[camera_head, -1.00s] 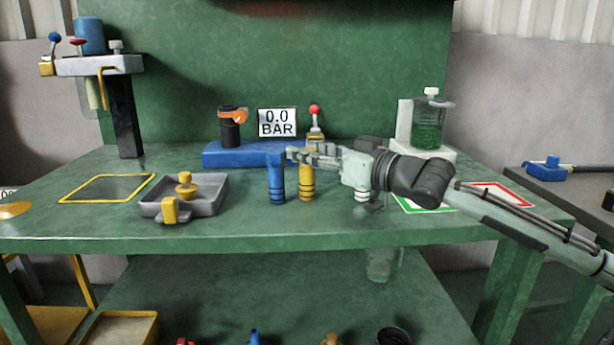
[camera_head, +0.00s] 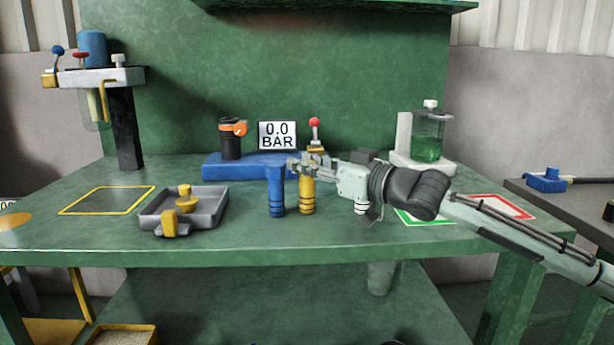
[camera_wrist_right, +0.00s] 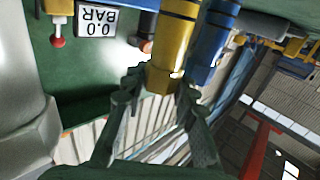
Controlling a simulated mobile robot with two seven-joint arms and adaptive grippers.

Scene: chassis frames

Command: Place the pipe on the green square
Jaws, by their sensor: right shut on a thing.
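A yellow pipe (camera_head: 307,195) with dark bands stands upright in front of the blue block, close beside a similar blue pipe (camera_head: 276,193). My right gripper (camera_head: 297,167) reaches in from the right and is shut on the yellow pipe near its upper part. In the right wrist view, the yellow pipe (camera_wrist_right: 172,50) sits between the fingertips, with the blue pipe (camera_wrist_right: 212,40) just beside it. The green square (camera_head: 428,219), a white plate with a green border, lies on the table at the right, partly hidden by my right arm. My left gripper is not in view.
A blue block (camera_head: 232,166) carries a gauge sign (camera_head: 277,135) reading 0.0 BAR. A grey tray (camera_head: 215,212) with yellow parts and a yellow-outlined square (camera_head: 108,200) lie left. A red-bordered square (camera_head: 500,206) and a container of green liquid (camera_head: 428,148) are right.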

